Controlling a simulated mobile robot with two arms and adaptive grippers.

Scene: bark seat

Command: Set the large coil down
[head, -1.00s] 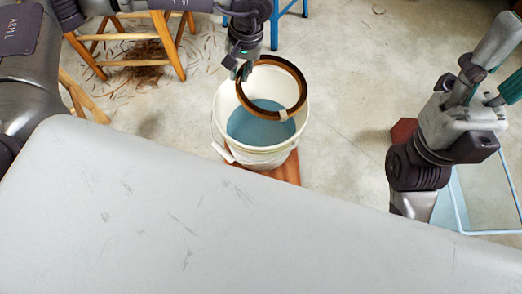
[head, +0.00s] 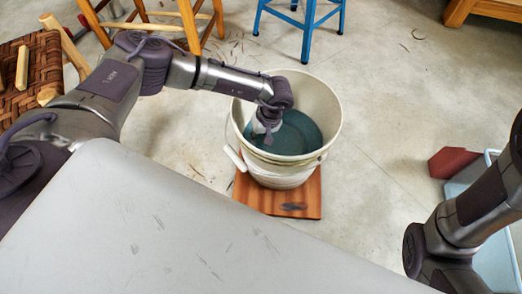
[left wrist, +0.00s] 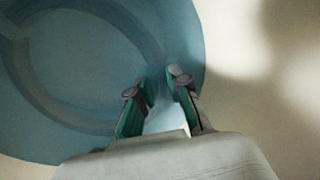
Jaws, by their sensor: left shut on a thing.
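The large coil shows as a dim ring (left wrist: 35,88) under blue-tinted water in the left wrist view. In the head view it is hard to make out in the water (head: 300,135) inside the white bucket (head: 327,100). My left gripper (head: 264,140) reaches down inside the bucket, its tips at or under the water. The grip point is blurred. My right gripper is outside the view.
The bucket stands on a reddish-brown board (head: 290,203) on the concrete floor. A blue stool (head: 305,25) and wooden stools stand behind and left. A dark red block (head: 450,162) and a pale blue tub (head: 462,185) are at right.

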